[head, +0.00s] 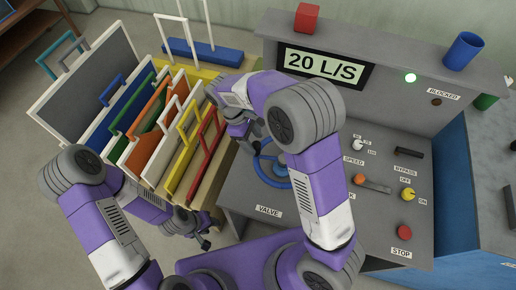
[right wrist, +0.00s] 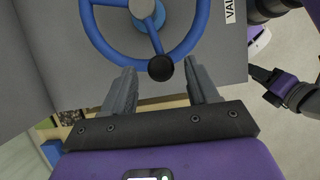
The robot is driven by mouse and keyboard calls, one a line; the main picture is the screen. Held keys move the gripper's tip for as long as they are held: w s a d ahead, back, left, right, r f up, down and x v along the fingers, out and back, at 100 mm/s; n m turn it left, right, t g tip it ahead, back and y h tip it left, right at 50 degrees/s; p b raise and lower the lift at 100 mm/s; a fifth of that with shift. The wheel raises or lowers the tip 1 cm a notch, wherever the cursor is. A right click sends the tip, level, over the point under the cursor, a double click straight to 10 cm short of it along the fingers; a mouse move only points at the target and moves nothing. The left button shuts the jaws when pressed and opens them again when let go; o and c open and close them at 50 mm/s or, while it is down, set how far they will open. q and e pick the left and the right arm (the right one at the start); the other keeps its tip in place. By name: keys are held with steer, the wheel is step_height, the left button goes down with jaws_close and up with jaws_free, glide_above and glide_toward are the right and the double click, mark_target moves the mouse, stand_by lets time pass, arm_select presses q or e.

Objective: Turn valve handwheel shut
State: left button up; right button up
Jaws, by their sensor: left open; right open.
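The valve handwheel is a blue ring with spokes (head: 272,172) on the grey console, above the VALVE label (head: 269,211). In the head view my right arm hides part of it. In the right wrist view the handwheel (right wrist: 186,45) has a black knob (right wrist: 160,68) on its near rim. My right gripper (right wrist: 160,90) is open, with a finger on either side of the knob and a gap to each. I cannot tell how deep the knob sits between them. My left gripper (head: 200,232) is open and empty, low beside the rack of coloured frames, away from the handwheel.
Coloured frames (head: 160,125) crowd the left.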

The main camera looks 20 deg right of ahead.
steer(key=shift+x, duration=2.25)
steer(key=shift+c, duration=0.4)
jaws_close()
